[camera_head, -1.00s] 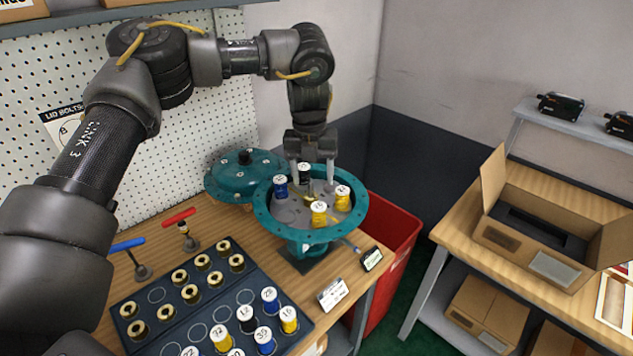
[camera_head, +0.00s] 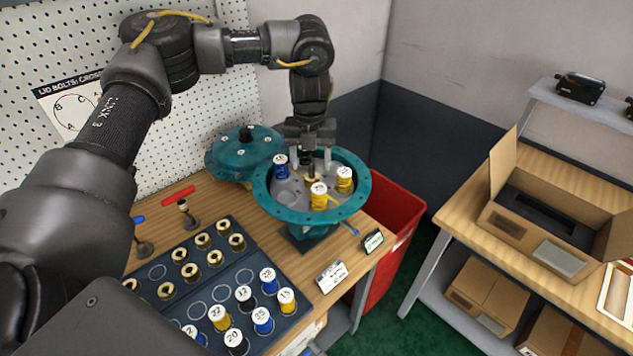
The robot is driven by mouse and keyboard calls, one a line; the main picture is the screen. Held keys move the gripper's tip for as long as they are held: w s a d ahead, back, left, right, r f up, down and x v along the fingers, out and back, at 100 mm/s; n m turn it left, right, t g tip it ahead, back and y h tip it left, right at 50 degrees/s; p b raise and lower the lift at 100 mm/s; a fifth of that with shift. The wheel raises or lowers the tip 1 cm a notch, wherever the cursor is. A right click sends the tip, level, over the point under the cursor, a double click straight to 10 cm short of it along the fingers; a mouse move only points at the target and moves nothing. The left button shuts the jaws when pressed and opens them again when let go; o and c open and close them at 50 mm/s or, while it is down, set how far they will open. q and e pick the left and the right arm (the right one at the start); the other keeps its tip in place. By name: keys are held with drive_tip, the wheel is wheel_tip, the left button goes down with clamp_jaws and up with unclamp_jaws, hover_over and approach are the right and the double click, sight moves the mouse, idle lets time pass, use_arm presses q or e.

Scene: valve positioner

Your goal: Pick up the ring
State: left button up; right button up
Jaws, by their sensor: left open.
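My left gripper (camera_head: 313,166) points down over the open teal round housing (camera_head: 262,201), its fingers apart. A small brass-coloured ring-like piece (camera_head: 312,177) shows between and just below the fingertips; I cannot tell whether they touch it. A blue spool (camera_head: 280,167) and two yellow spools (camera_head: 319,196) (camera_head: 344,180) stand upright in the housing around it. Several brass rings (camera_head: 214,258) sit in the dark tray (camera_head: 197,306) on the bench. My right gripper is not in view.
A teal lid (camera_head: 243,152) lies behind the housing. Numbered spools (camera_head: 244,298) stand in the tray's front rows. A red bin (camera_head: 398,215) and an open carton (camera_head: 535,225) are to the right.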

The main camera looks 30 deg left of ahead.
sight(311, 175)
use_arm(q)
drive_tip(key=shift+d, duration=0.15)
drive_tip(key=shift+d+f, duration=0.1)
drive_tip(key=shift+f, duration=0.1)
drive_tip(key=f, duration=0.1)
drive_tip(key=f+p, duration=0.1)
drive_tip(key=f, duration=0.1)
drive_tip(key=f+p, duration=0.1)
drive_tip(key=shift+a+f, duration=0.2)
drive_tip(key=shift+a, duration=0.2)
drive_tip(key=shift+w+f, duration=0.1)
drive_tip(key=shift+f, duration=0.05)
drive_tip(key=shift+d, duration=0.2)
drive_tip(key=c, duration=1.1)
